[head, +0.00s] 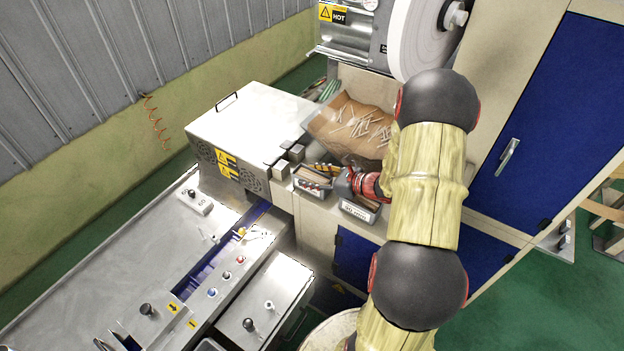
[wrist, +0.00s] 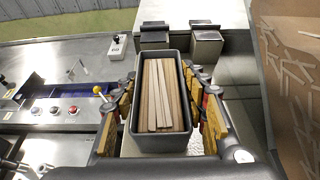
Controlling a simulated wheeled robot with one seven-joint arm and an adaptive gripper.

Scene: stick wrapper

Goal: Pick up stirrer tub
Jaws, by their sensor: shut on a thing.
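The stirrer tub is a small dark grey open box (wrist: 161,142) packed with flat pale wooden sticks. It is in the middle of the wrist view and also shows in the head view (head: 312,187), at the front edge of the beige counter. My gripper (wrist: 162,88) is shut on the tub, with its wood-coloured finger pads along the left and right sides. In the head view my gripper (head: 320,172) reaches the tub from the right. The tub looks upright. I cannot tell whether its base touches the counter.
Another labelled grey tub (head: 360,209) stands close under my wrist. Metal blocks (wrist: 207,45) are just beyond the held tub. A brown tray (head: 350,112) of loose sticks lies behind, and a white machine cover (head: 255,125) stands to the left.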

